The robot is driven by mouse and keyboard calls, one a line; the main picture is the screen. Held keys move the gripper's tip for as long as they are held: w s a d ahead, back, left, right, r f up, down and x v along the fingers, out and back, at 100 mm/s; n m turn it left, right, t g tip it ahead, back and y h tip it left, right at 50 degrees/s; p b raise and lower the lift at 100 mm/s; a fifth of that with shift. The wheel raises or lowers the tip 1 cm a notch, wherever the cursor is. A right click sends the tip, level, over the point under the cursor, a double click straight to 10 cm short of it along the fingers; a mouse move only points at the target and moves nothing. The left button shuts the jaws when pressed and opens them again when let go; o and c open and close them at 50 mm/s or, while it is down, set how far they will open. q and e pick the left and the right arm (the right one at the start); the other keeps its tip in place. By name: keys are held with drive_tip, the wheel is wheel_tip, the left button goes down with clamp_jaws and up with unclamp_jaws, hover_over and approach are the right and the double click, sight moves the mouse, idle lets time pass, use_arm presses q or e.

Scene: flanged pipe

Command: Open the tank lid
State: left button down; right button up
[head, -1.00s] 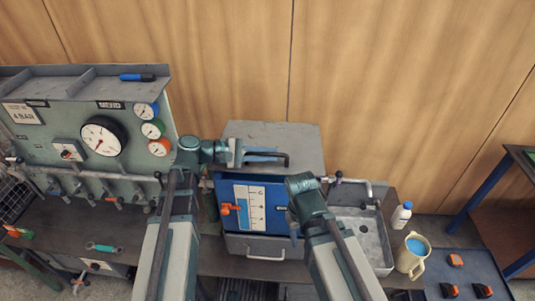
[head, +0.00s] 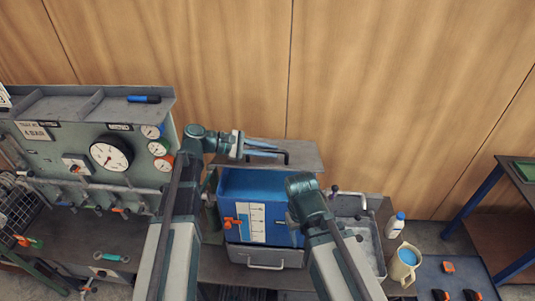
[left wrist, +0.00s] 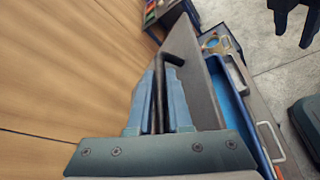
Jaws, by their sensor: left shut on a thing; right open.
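The tank (head: 280,222) is a blue box with a white level scale on its front, in the middle of the head view. Its grey lid (head: 300,156) is tilted up at the front, and blue inside shows below it. My left gripper (head: 282,153) is shut on the lid's black handle (head: 287,160). In the left wrist view the handle (left wrist: 172,58) runs between the blue fingers (left wrist: 160,100), beside the lid (left wrist: 196,80). My right gripper (left wrist: 294,24) shows dark and open at that view's top right corner, apart from the tank; in the head view its arm hides it.
A gauge panel (head: 60,145) stands left of the tank. A metal sink (head: 362,235) is to the right, with a white bottle (head: 396,225) and a cream jug (head: 404,262) beyond it. A wooden wall (head: 400,80) stands behind. My right forearm crosses in front of the tank.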

use_arm(q)
drive_tip(key=w+r+p, duration=0.6)
drive_tip(key=shift+w+r+n+g, duration=0.3)
drive_tip(key=shift+w+r+n, duration=0.05)
drive_tip(key=shift+r+n, duration=0.05)
drive_tip(key=c, duration=0.8)
unclamp_jaws()
drive_tip(key=shift+c, duration=0.2)
drive_tip(key=shift+a, duration=0.1)
drive_tip(key=p+v, duration=0.4)
drive_tip(key=v, duration=0.7)
drive_tip(key=shift+a, duration=0.35)
drive_tip(key=shift+s+r, duration=0.15)
